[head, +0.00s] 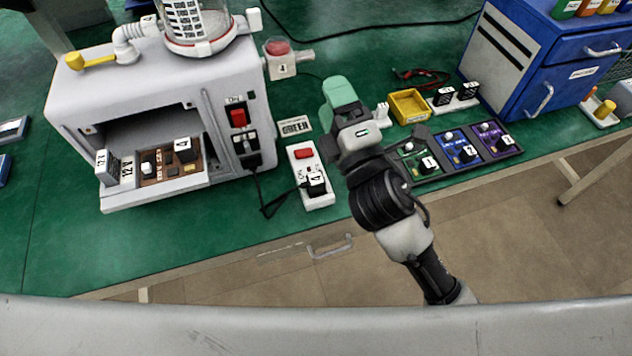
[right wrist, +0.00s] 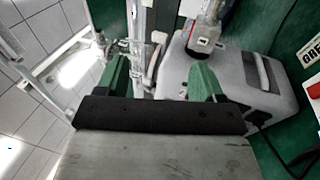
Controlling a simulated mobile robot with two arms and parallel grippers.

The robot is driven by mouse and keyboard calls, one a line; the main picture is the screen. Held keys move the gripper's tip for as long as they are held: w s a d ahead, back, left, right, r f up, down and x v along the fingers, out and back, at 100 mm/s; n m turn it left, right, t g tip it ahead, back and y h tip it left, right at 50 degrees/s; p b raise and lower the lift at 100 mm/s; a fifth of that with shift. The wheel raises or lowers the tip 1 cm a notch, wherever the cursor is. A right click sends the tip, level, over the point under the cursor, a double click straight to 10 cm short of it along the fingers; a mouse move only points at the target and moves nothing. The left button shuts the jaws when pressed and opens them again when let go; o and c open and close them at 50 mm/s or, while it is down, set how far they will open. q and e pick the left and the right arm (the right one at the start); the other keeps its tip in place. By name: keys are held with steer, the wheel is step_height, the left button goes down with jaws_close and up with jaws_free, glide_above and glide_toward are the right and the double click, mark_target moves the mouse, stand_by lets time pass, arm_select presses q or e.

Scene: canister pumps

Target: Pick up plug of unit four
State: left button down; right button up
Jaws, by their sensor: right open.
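A black cord runs from the plug toward the machine. Another black block marked 4 (head: 185,150) sits on a brown panel in the machine's open bay. My right gripper (head: 338,90), with green fingers, is over the table behind and right of the strip, apart from the plug. In the right wrist view its fingers (right wrist: 161,72) are spread with nothing between them; the machine shows beyond. My left gripper is out of view.
Right of my right arm lies a black tray with green, blue and purple modules (head: 462,150). A yellow bin (head: 409,106) and blue cabinet (head: 535,60) stand behind it. A GREEN sign (head: 295,127) lies behind the strip. Bare green table lies in front of the machine.

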steer(key=s+a+r+n+g+y, duration=0.2)
steer(key=a+r+n+g+y, duration=0.1)
steer(key=a+n+y, duration=0.4)
steer(key=s+a+r+n+g+y, duration=0.25)
steer(key=n+y, duration=0.25)
steer(key=n, duration=0.5)
steer(key=s+a+f+n+g+h, duration=0.1)
steer(key=s+a+f+n+g, duration=0.2)
steer(key=n+g, duration=0.65)
steer(key=s+a+f+n+g+h, duration=0.1)
steer(key=s+a+n+g, duration=0.35)
steer(key=n, duration=0.75)
steer(key=n+h, duration=1.4)
steer(key=h, duration=0.5)
glide_toward(316, 178)
steer(key=shift+s+d+f, duration=0.15)
steer(key=shift+s+d, duration=0.1)
steer(key=shift+d, duration=0.15)
step_height(316, 178, down, 5)
steer(key=shift+r+p, duration=0.2)
steer(key=shift+p, duration=0.35)
steer(key=f+p, duration=0.1)
steer(key=f, duration=0.1)
steer(key=f+p, duration=0.1)
steer(key=f, duration=0.1)
steer(key=shift+w+a+f, duration=0.15)
steer(key=shift+a+f, duration=0.1)
steer(key=shift+f, duration=0.7)
steer(key=c, duration=1)
steer(key=shift+w+r, duration=0.1)
